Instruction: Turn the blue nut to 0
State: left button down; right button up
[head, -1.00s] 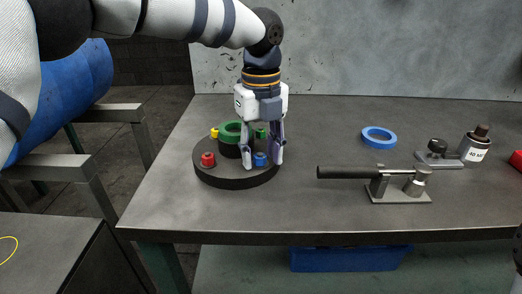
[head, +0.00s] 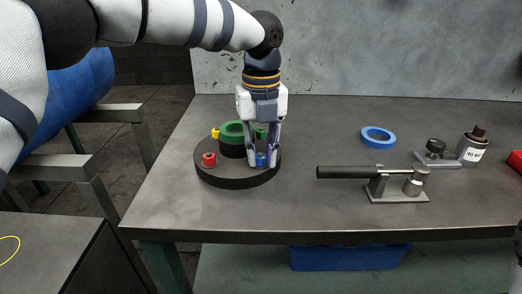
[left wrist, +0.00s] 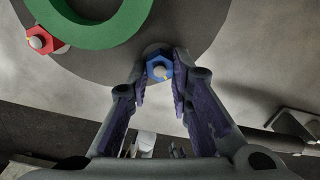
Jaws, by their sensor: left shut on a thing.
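The blue nut (head: 262,160) sits on the front right of a dark round disc (head: 235,182). My left gripper (head: 261,162) points down from above, its two fingers on either side of the nut and closed on it. In the left wrist view the blue nut (left wrist: 158,68) lies between the fingertips (left wrist: 161,66). It has a pale bolt end in its middle and a small yellow mark. No digit is readable in either view. My right gripper is not seen.
A red nut (head: 209,159), a yellow nut (head: 215,133) and a green nut (head: 261,133) surround a green ring (head: 231,130) on the disc. A blue ring (head: 378,137), a toggle clamp (head: 390,185) and a labelled bottle (head: 473,147) stand to the right. The table front is clear.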

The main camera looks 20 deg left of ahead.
pick_arm(q)
jog(key=m, duration=0.3)
jog(key=shift+a+r, duration=0.1)
jog(key=m, duration=0.2)
jog(key=shift+m, duration=0.3)
jog(key=m, duration=0.3)
jog(key=shift+a+m, duration=0.15)
jog(key=shift+m, duration=0.15)
jog(key=m, duration=0.3)
jog(key=shift+a+m, duration=0.1)
jog(key=shift+m, duration=0.2)
jog(key=m, duration=0.3)
jog(key=shift+w+m, duration=0.1)
jog(key=shift+m, duration=0.3)
jog(key=m, duration=0.3)
jog(key=shift+w+a+m, duration=0.1)
jog(key=shift+m, duration=0.2)
jog(key=m, duration=0.3)
jog(key=shift+w, duration=0.1)
jog(key=shift+m+b, duration=0.3)
jog(key=shift+m, duration=1.4)
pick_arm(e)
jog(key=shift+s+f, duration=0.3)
pick_arm(q)
jog(key=shift+m, duration=0.3)
